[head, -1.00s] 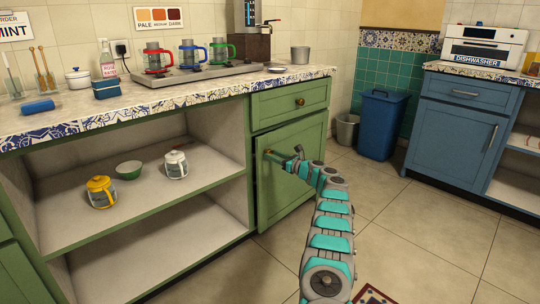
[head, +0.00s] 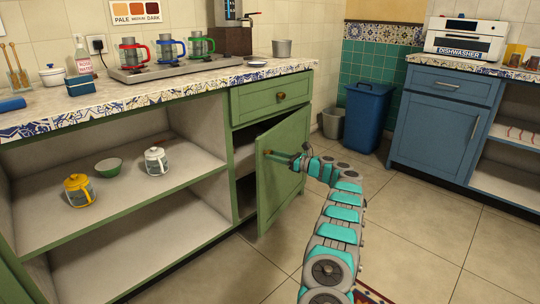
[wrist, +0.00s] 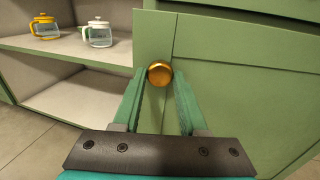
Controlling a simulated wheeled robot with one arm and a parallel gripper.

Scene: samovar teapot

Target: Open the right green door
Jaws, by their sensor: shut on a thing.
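The right green door (head: 280,195) stands partly open below the green drawer (head: 275,97). Its left edge has swung out from the cabinet, and a dark gap with a shelf shows behind it. The hinge side is at the right. The round brass knob (wrist: 159,72) sits near the door's upper left edge. My gripper (head: 271,153) is shut on this knob, with one teal finger on each side of it in the wrist view. The door also fills the right of the wrist view (wrist: 225,105).
Open shelves left of the door hold a yellow-lidded teapot (head: 78,190), a white-lidded teapot (head: 156,161) and a green bowl (head: 108,168). A blue bin (head: 366,118) and a grey bucket (head: 333,123) stand beyond the door.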

